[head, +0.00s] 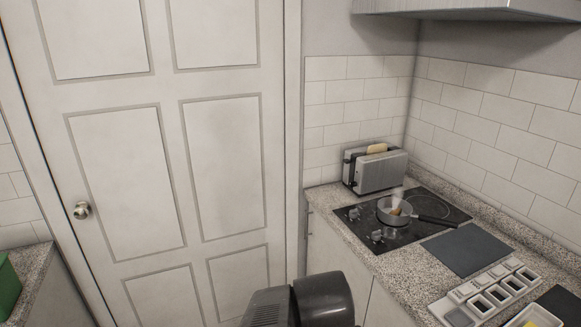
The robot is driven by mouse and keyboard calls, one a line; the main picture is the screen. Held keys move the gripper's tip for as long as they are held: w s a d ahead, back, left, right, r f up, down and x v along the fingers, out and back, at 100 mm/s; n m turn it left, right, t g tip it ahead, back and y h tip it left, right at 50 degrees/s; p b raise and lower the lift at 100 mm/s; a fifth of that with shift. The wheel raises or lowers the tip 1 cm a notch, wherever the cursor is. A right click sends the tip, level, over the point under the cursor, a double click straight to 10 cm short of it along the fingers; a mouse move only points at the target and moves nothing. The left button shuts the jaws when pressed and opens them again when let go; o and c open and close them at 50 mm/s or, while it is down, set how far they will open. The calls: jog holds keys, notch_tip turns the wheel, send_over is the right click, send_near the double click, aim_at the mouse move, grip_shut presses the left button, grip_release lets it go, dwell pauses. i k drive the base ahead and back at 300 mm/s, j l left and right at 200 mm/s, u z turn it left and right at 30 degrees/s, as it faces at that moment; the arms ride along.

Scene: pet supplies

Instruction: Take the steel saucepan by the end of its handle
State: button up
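The steel saucepan (387,216) sits on the black cooktop (365,238) at the right of the head view. Its dark handle (436,219) points right, with the end near the cooktop's right edge. Something brown lies inside the pan, and a pale wisp like steam rises above it. My arm shows at the bottom middle, in front of the cabinet and well short of the pan. The fingers of my gripper cannot be made out, so its opening is not shown.
A toaster (377,173) with bread stands behind the cooktop. A dark board (467,250) lies right of it, near the handle. A white tray with several small compartments (458,318) is at the front right. A closed white door (222,170) fills the left.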

aim_at(384, 208)
jog(key=z, duration=1.1)
jog(key=i+j, duration=0.15)
jog(key=i, duration=0.25)
jog(key=i+j, duration=0.2)
jog(key=i, duration=0.25)
jog(key=i+j, duration=0.15)
jog(key=i, duration=0.25)
jog(key=z, duration=0.05)
